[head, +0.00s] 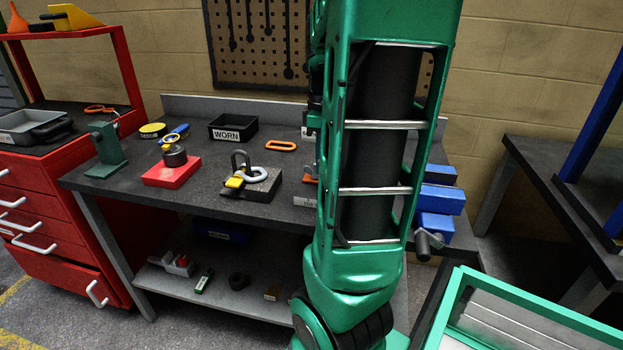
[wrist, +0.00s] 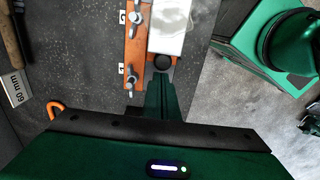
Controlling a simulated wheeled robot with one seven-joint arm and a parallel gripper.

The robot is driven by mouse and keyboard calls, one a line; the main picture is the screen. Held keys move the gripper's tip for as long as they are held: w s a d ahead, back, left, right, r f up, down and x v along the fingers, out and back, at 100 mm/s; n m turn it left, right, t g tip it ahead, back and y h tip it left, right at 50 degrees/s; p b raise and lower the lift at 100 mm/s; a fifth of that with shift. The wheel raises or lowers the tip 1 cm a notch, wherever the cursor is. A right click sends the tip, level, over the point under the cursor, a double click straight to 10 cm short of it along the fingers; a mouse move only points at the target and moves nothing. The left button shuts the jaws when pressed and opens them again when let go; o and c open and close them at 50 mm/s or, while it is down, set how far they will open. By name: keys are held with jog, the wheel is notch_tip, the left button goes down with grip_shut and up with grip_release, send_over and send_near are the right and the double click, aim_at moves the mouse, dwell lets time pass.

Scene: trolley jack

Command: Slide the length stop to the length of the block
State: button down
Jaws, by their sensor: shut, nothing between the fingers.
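In the wrist view, a pale, shiny block (wrist: 168,28) lies at the top, beside an orange strip (wrist: 134,55) with wing-shaped metal screws. A dark round knob-like part (wrist: 161,62) sits just below the block's near end, with a bit of orange beside it. I cannot tell for sure which of these parts is the length stop. My gripper (wrist: 160,82) is shut and empty, its green fingers together, their tips close to the dark round part. I cannot tell whether they touch it. In the head view my arm hides this part of the bench.
A label reading 60 mm (wrist: 14,88) and an orange loop (wrist: 55,108) lie at left in the wrist view. On the bench (head: 215,195) are a black WORN tray (head: 233,129), a red block (head: 171,172) and a shackle (head: 262,177). Blue parts (head: 440,200) stand right of my arm.

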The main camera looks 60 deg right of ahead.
jog(key=shift+s+d, duration=0.15)
jog(key=shift+s, duration=0.2)
notch_tip(320, 180, up, 6)
jog(key=w, duration=0.1)
jog(key=shift+a, duration=0.25)
dwell(0.4)
jog(key=shift+w, duration=0.1)
jog(key=s+a+f+m, duration=0.4)
jog(key=a+m, duration=0.1)
jog(key=a, duration=0.4)
jog(key=s+a+f+m, duration=0.4)
jog(key=a+f+m, duration=0.1)
jog(key=a, duration=0.4)
jog(key=shift+s+a+f+m, duration=0.15)
jog(key=shift+a+m, duration=0.25)
jog(key=shift+m, duration=0.1)
jog(key=shift+s, duration=0.1)
